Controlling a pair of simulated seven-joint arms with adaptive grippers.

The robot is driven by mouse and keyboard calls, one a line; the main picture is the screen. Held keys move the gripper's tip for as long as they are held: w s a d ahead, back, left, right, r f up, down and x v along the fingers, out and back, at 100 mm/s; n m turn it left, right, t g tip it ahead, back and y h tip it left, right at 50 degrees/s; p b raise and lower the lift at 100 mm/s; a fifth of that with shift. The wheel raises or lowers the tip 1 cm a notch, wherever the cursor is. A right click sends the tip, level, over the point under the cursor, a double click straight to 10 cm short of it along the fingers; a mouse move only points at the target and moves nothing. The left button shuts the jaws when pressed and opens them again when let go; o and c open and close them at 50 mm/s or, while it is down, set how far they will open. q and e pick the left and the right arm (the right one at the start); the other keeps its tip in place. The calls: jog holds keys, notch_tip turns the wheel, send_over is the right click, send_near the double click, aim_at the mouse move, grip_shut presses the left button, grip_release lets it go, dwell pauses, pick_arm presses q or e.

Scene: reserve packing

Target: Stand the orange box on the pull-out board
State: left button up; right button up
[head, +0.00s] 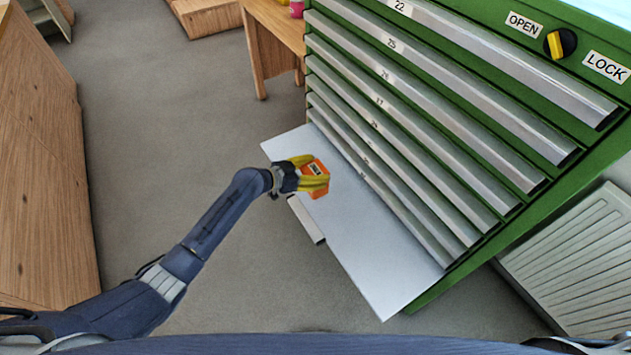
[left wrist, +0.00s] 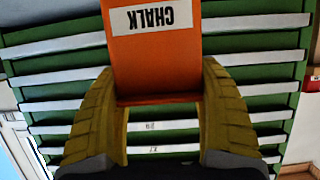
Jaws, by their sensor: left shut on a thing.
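The orange box (head: 317,168) is between the yellow fingers of my left gripper (head: 314,176), which is shut on it. In the left wrist view the box (left wrist: 155,65) fills the top middle, with a white label reading CHALK upside down, and the gripper's fingers (left wrist: 163,110) press on its two sides. The white pull-out board (head: 375,235) sticks out from the low front of the green cabinet. In the head view the box is over the board's left part; I cannot tell whether it touches the board. My right gripper is not in view.
The green cabinet (head: 440,120) has several closed drawers with metal fronts and a yellow-black knob (head: 560,43) between OPEN and LOCK labels. A white radiator (head: 575,262) stands at the right, a wooden cabinet (head: 45,170) at the left. Most of the board is bare.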

aim_at(314, 195)
pick_arm(q)
jog(key=shift+f, duration=2.85)
jog(key=shift+f, duration=0.1)
jog(key=o, duration=1.6)
